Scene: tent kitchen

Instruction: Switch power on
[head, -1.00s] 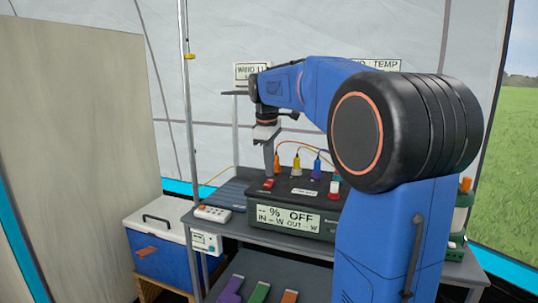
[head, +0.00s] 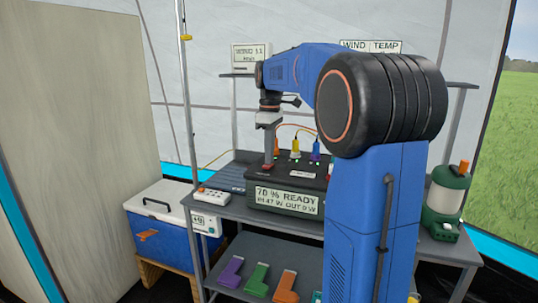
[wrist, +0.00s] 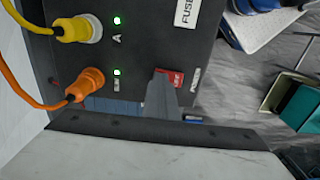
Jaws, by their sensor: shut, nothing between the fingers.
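The power station (head: 309,184) is a dark box on the table, and its front display (head: 288,201) reads "70 % READY", with 47 W in and 0 W out. In the wrist view, a red switch (wrist: 175,78) sits on its top by a "POWER" label. My gripper (head: 269,160) is shut and points down at the switch. In the wrist view its fingers (wrist: 160,95) cover part of the switch; I cannot tell whether they touch it. Green lights (wrist: 117,21) are lit beside the yellow plug (wrist: 80,29) and the orange plug (wrist: 88,84).
A white multi-button box (head: 214,194) lies left of the station. A green lantern (head: 446,195) stands at the table's right. A blue cooler (head: 164,237) stands at left.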

